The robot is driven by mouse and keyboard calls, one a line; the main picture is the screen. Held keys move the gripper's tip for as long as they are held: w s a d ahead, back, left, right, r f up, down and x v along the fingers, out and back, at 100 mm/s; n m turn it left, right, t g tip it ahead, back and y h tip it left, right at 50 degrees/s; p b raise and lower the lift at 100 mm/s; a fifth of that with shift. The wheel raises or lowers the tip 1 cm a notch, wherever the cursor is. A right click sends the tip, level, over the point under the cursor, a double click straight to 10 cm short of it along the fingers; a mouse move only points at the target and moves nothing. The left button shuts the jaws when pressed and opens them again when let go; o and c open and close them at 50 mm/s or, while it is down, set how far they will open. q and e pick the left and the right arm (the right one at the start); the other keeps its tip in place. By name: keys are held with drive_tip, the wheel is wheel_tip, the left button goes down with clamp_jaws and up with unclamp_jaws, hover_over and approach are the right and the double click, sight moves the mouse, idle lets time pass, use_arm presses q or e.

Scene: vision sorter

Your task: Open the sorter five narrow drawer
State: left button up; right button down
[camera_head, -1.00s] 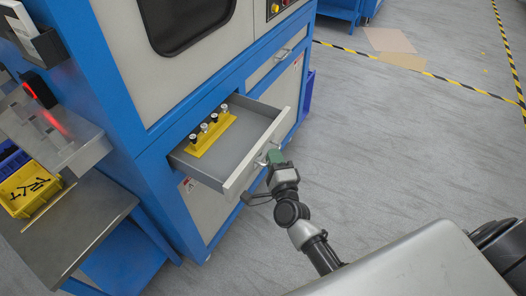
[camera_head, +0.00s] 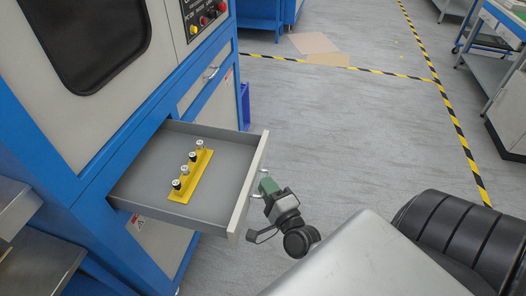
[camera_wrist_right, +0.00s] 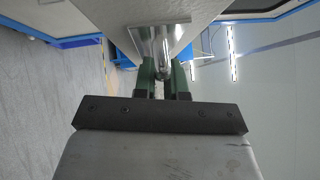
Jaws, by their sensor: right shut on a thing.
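The narrow drawer (camera_head: 215,208) of the blue and grey sorter is pulled well out of the cabinet. Inside it lies a yellow holder (camera_head: 192,176) with several small black and white knobs. My right gripper (camera_head: 266,187) is at the drawer's front face, shut on the metal handle (camera_wrist_right: 163,50). In the right wrist view the green fingers (camera_wrist_right: 163,75) sit on both sides of the handle bar. My left gripper is not in view.
A second, closed drawer handle (camera_head: 211,72) is on the sorter to the right. A metal shelf (camera_head: 40,262) stands at lower left. The grey floor (camera_head: 340,140) right of the drawer is clear, crossed by yellow-black tape (camera_head: 375,71).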

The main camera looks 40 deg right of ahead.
drive_tip(key=c, duration=1.5)
unclamp_jaws()
drive_tip(key=shift+o, duration=0.2)
drive_tip(key=shift+s, duration=0.15)
drive_tip(key=s+a+f+b, duration=0.1)
drive_tip(key=s+b, duration=0.1)
drive_tip(key=s, duration=0.8)
drive_tip(key=shift+s+a+f, duration=0.25)
